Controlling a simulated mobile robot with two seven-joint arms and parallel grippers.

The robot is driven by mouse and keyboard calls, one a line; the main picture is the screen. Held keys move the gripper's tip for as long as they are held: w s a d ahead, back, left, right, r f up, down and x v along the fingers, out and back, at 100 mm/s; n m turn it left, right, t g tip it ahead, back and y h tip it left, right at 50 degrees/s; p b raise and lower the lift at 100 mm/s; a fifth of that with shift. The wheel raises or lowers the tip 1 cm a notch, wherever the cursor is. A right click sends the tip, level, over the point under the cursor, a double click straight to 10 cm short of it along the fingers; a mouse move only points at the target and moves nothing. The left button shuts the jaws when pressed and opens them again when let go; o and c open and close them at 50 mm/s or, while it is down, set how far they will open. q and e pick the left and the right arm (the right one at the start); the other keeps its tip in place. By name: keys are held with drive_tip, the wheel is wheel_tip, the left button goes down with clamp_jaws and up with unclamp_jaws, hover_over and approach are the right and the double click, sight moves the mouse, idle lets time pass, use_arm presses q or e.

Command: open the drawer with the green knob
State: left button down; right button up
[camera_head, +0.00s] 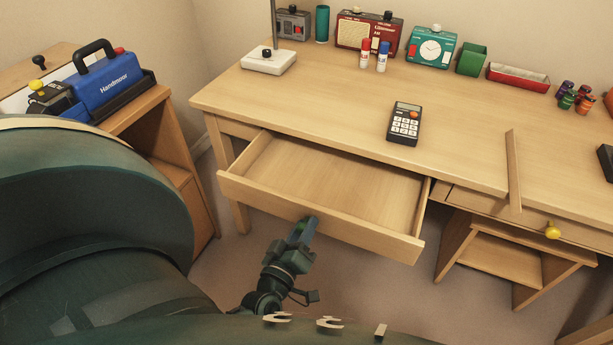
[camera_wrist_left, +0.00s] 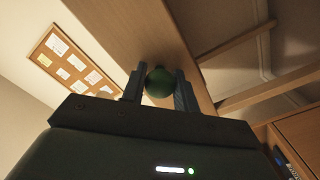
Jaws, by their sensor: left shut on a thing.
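The drawer (camera_head: 330,190) at the left of the desk is pulled well out, and its inside looks empty. Its green knob (camera_wrist_left: 159,82) shows in the left wrist view between the two fingers of my left gripper (camera_wrist_left: 160,88). My left gripper (camera_head: 306,228) is shut on the green knob at the drawer's front panel. In the head view the fingers hide most of the knob. My right gripper is not in view.
The desk (camera_head: 330,95) carries a calculator (camera_head: 404,124), a lamp base (camera_head: 269,61), a radio (camera_head: 368,34) and other items along the back. A second drawer with a yellow knob (camera_head: 552,230) is at the right. A side cabinet (camera_head: 150,110) stands left.

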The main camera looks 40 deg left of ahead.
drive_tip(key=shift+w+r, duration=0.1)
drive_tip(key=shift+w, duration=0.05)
use_arm(q)
drive_tip(key=c, duration=1.1)
unclamp_jaws()
drive_tip(key=shift+o, duration=0.2)
drive_tip(key=shift+s, duration=0.1)
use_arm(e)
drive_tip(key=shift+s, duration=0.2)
